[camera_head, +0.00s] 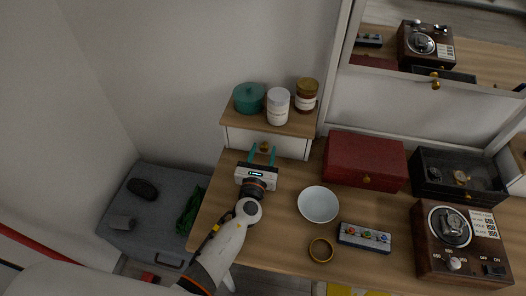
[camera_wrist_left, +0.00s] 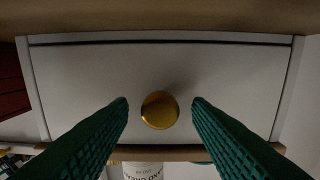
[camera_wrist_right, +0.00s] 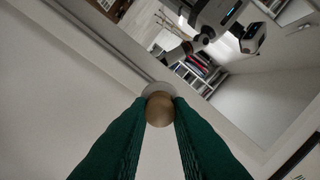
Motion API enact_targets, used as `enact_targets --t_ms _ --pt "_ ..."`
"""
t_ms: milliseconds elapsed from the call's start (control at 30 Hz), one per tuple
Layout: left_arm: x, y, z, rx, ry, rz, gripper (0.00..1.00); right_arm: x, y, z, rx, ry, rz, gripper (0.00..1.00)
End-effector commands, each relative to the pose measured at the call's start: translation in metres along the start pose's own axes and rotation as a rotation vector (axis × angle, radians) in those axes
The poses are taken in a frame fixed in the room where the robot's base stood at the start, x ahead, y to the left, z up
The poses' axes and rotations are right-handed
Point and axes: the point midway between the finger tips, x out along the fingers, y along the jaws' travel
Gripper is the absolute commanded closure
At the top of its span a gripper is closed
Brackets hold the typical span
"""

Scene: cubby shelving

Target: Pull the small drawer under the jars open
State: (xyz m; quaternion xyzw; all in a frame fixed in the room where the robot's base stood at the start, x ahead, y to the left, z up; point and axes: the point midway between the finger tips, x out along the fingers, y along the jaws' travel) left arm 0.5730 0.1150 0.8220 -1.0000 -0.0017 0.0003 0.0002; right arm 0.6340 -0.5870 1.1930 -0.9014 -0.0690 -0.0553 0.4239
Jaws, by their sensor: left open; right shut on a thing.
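The small white drawer (camera_head: 291,146) sits under a wooden shelf top that carries the jars, and its front looks flush with its frame. Its round gold knob (camera_head: 265,147) also shows in the left wrist view (camera_wrist_left: 160,110). My left gripper (camera_head: 262,154) is open in front of the drawer. In the left wrist view its green fingers (camera_wrist_left: 161,112) stand either side of the knob, with a gap on each side. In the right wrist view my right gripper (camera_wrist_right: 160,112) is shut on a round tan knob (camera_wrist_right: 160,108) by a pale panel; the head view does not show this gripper.
A white jar (camera_head: 278,106), an amber jar (camera_head: 306,95) and a teal pot (camera_head: 249,98) stand on the shelf top. A red box (camera_head: 365,161) is right of the drawer. A white bowl (camera_head: 318,204) and a gold ring (camera_head: 321,249) lie on the desk nearby.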

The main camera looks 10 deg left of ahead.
Motion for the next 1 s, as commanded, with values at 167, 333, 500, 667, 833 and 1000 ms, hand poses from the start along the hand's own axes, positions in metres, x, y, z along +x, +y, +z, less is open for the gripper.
enact_targets --t_ms 167,333,500,667,833,1000 --pt "0.004 0.000 0.000 -0.001 0.000 0.000 0.55 0.000 0.000 0.000 0.000 0.000 0.000 1.00" --pt "0.003 0.000 0.000 -0.001 0.001 0.000 0.58 0.000 0.000 0.000 0.000 0.000 0.000 1.00" --pt "0.003 0.000 0.000 0.000 0.001 0.000 0.86 0.000 0.000 0.000 0.000 0.000 0.000 1.00" --pt "0.003 0.000 0.000 0.000 0.001 0.000 1.00 0.000 0.000 0.000 0.000 0.000 0.000 1.00" --pt "-0.006 0.000 0.000 0.002 -0.001 -0.001 1.00 0.000 -0.002 -0.001 0.000 0.000 0.000 1.00" --pt "-0.044 0.000 0.001 0.003 -0.004 0.002 1.00 0.001 -0.005 -0.004 0.000 0.000 0.000 1.00"
